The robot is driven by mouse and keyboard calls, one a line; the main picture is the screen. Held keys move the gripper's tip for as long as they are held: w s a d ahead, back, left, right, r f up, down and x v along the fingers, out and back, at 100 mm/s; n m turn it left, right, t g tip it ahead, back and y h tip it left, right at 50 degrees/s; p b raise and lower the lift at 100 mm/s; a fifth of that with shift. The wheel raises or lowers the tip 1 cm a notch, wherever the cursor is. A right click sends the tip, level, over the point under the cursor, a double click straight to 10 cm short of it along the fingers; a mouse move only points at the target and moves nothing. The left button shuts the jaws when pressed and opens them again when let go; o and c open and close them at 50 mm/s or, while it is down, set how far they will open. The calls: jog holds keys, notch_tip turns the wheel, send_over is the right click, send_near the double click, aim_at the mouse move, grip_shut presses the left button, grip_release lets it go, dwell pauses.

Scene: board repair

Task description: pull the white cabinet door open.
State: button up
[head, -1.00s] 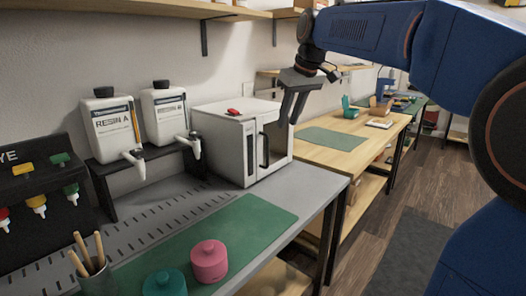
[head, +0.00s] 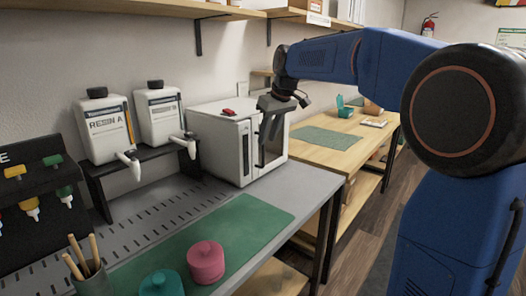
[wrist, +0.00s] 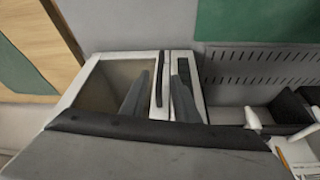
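The white cabinet (head: 217,145) stands at the right end of the grey bench. Its front has a dark window set in a white door frame (wrist: 78,82), beside a narrow white strip. A dark vertical handle (wrist: 158,88) runs along the door's edge in the wrist view. My gripper (head: 267,138) is in front of the cabinet, fingers pointing down in the head view. In the wrist view its two fingers (wrist: 163,72) are apart, with the handle showing between them. It is open; I cannot tell whether either finger touches the handle. The fingers partly cover the front in the head view.
A red item (head: 228,112) lies on the cabinet top. Two white resin dispensers (head: 107,128) stand on a black rack at left. A green mat (head: 225,232) bears pink and teal jars. A wooden table (head: 345,140) stands beyond the cabinet. A shelf runs overhead.

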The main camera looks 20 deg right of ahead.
send_over(263, 164)
jog(key=f, duration=0.6)
jog(key=shift+w+f, duration=0.3)
grip_shut()
